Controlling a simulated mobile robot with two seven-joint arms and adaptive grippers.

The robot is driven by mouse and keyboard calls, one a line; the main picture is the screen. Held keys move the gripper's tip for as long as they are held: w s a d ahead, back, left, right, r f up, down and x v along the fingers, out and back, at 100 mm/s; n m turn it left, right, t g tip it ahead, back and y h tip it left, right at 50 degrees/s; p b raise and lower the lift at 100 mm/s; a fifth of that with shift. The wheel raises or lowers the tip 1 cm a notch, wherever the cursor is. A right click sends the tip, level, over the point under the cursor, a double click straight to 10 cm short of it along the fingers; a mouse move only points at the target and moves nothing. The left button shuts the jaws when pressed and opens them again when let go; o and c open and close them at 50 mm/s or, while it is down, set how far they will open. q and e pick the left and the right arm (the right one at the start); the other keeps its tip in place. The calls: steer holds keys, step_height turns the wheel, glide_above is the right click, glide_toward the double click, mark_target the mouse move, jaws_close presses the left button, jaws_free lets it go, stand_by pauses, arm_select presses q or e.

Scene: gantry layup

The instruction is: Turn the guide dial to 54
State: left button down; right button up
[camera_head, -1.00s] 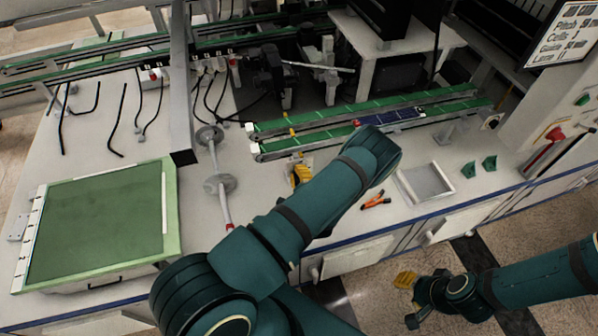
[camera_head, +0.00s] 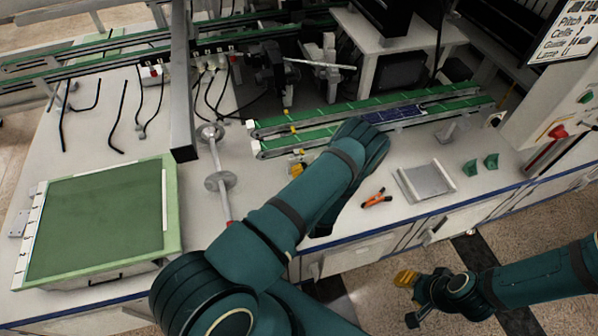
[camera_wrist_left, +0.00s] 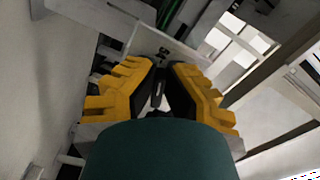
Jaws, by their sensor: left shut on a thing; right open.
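My left gripper (camera_head: 298,168) is at the near left end of the green conveyor, mostly hidden behind my left arm in the head view. In the left wrist view, its yellow fingers (camera_wrist_left: 160,88) are closed in on a small dark part in front of a light plate (camera_wrist_left: 178,46). My right gripper (camera_head: 409,298) is open and empty, low over the floor at the lower right.
The green conveyor (camera_head: 300,124) carries a dark blue cell strip (camera_head: 395,114). Orange-handled pliers (camera_head: 377,198), a grey tray (camera_head: 425,182) and green blocks (camera_head: 480,164) lie on the bench. A sign (camera_head: 566,32), partly cut off, mentions pitch, cells and guide.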

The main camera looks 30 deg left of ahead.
arm_select(q)
steer(key=shift+w+a+r, duration=0.1)
steer(key=shift+w+r, duration=0.15)
steer(key=c, duration=1)
jaws_free()
steer(key=shift+c, duration=0.2)
steer(key=shift+f, duration=0.15)
steer(key=shift+s, duration=0.1)
steer(key=v, duration=1.2)
